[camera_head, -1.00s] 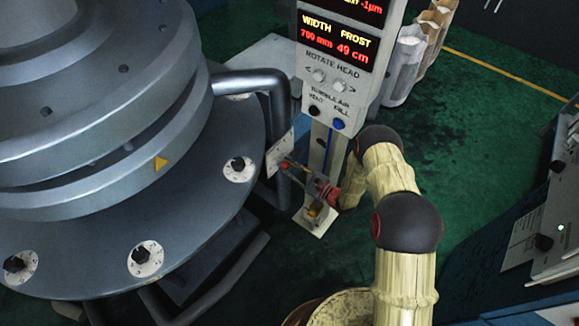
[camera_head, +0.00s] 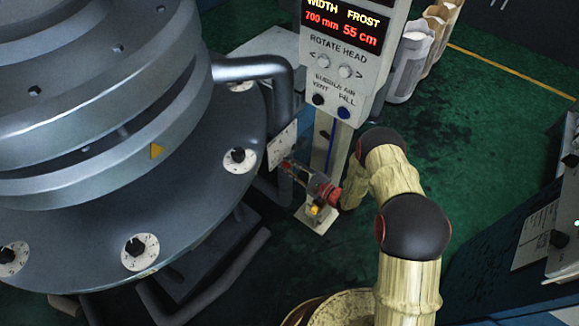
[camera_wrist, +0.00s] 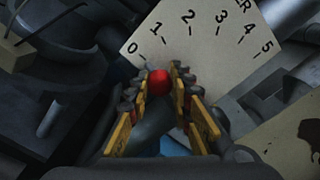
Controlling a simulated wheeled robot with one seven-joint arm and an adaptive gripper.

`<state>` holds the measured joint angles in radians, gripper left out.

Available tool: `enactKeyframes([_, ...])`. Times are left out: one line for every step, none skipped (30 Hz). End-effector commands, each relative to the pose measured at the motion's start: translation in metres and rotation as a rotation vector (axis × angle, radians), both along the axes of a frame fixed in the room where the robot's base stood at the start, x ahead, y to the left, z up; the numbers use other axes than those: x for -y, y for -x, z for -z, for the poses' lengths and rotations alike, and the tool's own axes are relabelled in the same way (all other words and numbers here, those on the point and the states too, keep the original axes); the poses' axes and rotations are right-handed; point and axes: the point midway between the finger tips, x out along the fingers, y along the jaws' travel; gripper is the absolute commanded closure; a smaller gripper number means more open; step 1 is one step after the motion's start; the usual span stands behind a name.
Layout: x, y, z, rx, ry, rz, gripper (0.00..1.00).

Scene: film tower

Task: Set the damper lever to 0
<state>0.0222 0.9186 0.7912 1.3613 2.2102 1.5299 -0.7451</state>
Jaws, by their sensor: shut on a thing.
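The damper lever's red knob (camera_wrist: 159,82) sits between my gripper's fingertips in the wrist view. A pale scale plate (camera_wrist: 205,45) marked 0 to 5 lies behind it. The knob shows below the 0 and 1 marks, closest to the 0 mark; the lever's shaft and exact reading are hidden. My gripper (camera_wrist: 160,85) is shut on the knob, one finger on each side. In the head view my gripper (camera_head: 291,168) reaches left to the scale plate (camera_head: 282,145) beside the big round machine; the figures there are too small to read.
A large grey round die head (camera_head: 100,110) fills the left, with a bent pipe (camera_head: 270,72) near the plate. A control panel (camera_head: 350,60) on a post stands behind my gripper, its display reading frost 55 cm. Green floor (camera_head: 480,120) is open to the right.

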Motion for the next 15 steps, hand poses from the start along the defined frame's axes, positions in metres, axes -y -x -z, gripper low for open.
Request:
enactKeyframes([-0.0002, 0.0009, 0.0016, -0.003, 0.002, -0.001, 1.00])
enactKeyframes([-0.0002, 0.0009, 0.0016, -0.003, 0.002, -0.001, 1.00])
enactKeyframes([-0.0002, 0.0009, 0.0016, -0.003, 0.002, -0.001, 1.00])
enactKeyframes([-0.0002, 0.0011, 0.0017, -0.003, 0.002, -0.001, 1.00])
enactKeyframes([-0.0002, 0.0011, 0.0017, -0.003, 0.002, -0.001, 1.00])
enactKeyframes([-0.0002, 0.0011, 0.0018, -0.004, 0.002, -0.001, 1.00])
enactKeyframes([-0.0002, 0.0011, 0.0019, -0.004, 0.002, -0.001, 0.77])
enactKeyframes([-0.0003, 0.0012, 0.0019, -0.004, 0.002, -0.001, 0.75])
enactKeyframes([-0.0003, 0.0012, 0.0019, -0.004, 0.002, -0.001, 0.73])
enactKeyframes([-0.0002, 0.0011, 0.0018, -0.004, 0.002, -0.001, 0.71])
enactKeyframes([-0.0002, 0.0010, 0.0016, -0.004, 0.002, -0.001, 0.70])
enactKeyframes([-0.0002, 0.0010, 0.0015, -0.003, 0.001, 0.000, 0.67])
enactKeyframes([-0.0002, 0.0009, 0.0014, -0.003, 0.000, -0.001, 0.66])
enactKeyframes([-0.0001, 0.0008, 0.0013, -0.003, 0.000, -0.001, 0.64])
enactKeyframes([-0.0001, 0.0007, 0.0012, -0.003, 0.000, -0.001, 0.62])
